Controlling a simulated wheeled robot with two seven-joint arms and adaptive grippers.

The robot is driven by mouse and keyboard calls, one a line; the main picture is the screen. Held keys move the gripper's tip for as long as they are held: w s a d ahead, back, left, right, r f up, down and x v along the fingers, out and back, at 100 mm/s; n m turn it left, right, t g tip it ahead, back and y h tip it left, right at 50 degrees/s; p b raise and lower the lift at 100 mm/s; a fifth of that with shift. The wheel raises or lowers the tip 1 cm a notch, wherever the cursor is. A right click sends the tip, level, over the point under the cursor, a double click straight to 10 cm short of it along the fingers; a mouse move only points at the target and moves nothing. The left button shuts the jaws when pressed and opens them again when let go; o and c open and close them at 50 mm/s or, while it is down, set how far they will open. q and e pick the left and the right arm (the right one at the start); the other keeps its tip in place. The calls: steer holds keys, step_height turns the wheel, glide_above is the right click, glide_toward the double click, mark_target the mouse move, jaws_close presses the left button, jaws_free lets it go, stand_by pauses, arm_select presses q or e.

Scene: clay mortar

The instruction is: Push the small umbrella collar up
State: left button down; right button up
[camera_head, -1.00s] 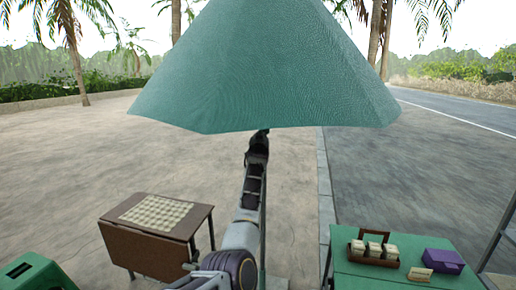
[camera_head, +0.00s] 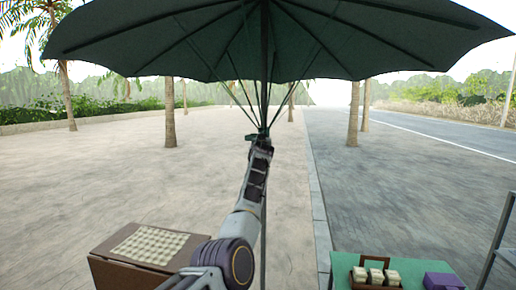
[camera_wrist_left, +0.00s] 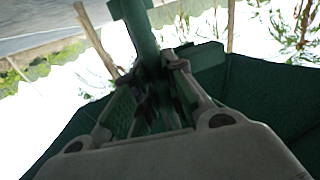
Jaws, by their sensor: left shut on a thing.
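The dark green umbrella canopy (camera_head: 280,40) is spread wide across the top of the head view, its underside and ribs showing. Its thin pole (camera_head: 264,215) stands upright, partly behind my left arm. Thin struts run down from the canopy to the collar (camera_head: 262,131) on the pole. My left gripper (camera_head: 258,141) is shut at the collar, below where the struts meet. In the left wrist view the fingers (camera_wrist_left: 155,85) close around the collar area near the green pole (camera_wrist_left: 139,35), with the canopy (camera_wrist_left: 262,95) behind. The exact contact is dark and hard to see. My right gripper is out of view.
A brown table (camera_head: 120,272) with a checkered board (camera_head: 150,244) stands at lower left. A green table (camera_head: 345,268) with a wooden carrier (camera_head: 357,275) and a purple box (camera_head: 443,281) stands at lower right. Palm trunks are far off; the paving around the pole is clear.

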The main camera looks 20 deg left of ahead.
arm_select(q)
step_height(320, 180, up, 2)
steer(key=shift+f, duration=0.2)
steer(key=c, duration=1.5)
jaws_free()
steer(key=shift+o, duration=0.2)
steer(key=shift+s+d, duration=0.1)
steer(key=shift+s, duration=0.05)
steer(key=v, duration=1.1)
steer(key=shift+s, duration=0.3)
steer(key=shift+d+r, duration=0.1)
steer(key=shift+r, duration=0.05)
